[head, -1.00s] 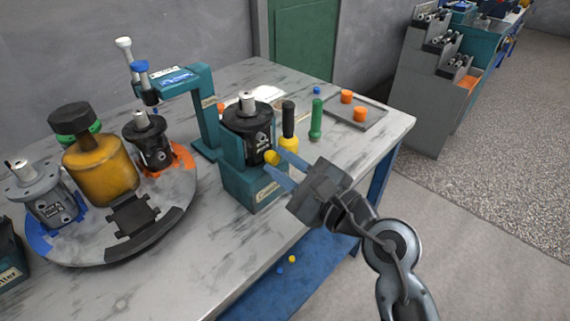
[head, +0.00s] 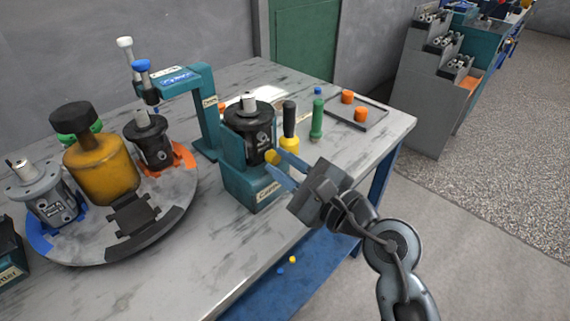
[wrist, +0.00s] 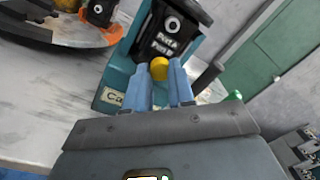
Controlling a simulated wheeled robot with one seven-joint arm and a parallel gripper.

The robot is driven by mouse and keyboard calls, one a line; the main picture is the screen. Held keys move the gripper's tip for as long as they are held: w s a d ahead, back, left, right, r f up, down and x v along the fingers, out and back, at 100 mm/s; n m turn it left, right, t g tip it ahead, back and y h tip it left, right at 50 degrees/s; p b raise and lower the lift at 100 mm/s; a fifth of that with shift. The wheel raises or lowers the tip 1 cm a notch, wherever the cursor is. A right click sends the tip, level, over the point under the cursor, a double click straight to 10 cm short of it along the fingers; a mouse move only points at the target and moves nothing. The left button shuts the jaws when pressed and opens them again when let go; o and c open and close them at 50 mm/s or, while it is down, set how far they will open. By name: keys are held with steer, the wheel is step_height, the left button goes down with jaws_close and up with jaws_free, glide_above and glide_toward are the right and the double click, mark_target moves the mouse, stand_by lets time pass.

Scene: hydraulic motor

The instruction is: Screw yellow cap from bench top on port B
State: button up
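The yellow cap (head: 271,157) sits against the front side of the black motor (head: 250,128), low on its body. The motor stands upright in a teal fixture (head: 240,187). In the wrist view the cap (wrist: 159,68) shows between the tips of my blue fingers, below the motor's port label. My gripper (head: 273,160) is beside the motor, its fingers apart with the cap at their tips. I see no clear grip on the cap. The port behind the cap is hidden.
A turntable (head: 170,222) with motors and a large yellow-and-black part is at left. A teal arch (head: 207,110) stands behind the fixture. The front bench top is clear.

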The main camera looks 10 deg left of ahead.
steer(key=shift+o, duration=0.8)
steer(key=shift+w+d+f+h, duration=0.15)
steer(key=shift+d+f, duration=0.1)
steer(key=shift+f, duration=0.3)
steer(key=shift+w+d+f+h, duration=0.1)
steer(key=shift+d+f+h, duration=0.1)
steer(key=shift+f, duration=0.3)
steer(key=shift+s+d, duration=0.1)
steer(key=shift+d, duration=0.05)
steer(key=shift+s+d+f, duration=0.1)
steer(key=shift+s+d, duration=0.15)
steer(key=shift+s+d+r, duration=0.4)
steer(key=shift+s+d, duration=0.3)
steer(key=shift+s, duration=0.1)
steer(key=o, duration=0.6)
steer(key=shift+a+r+p, duration=0.1)
steer(key=shift+p, duration=0.2)
steer(key=shift+c, duration=0.2)
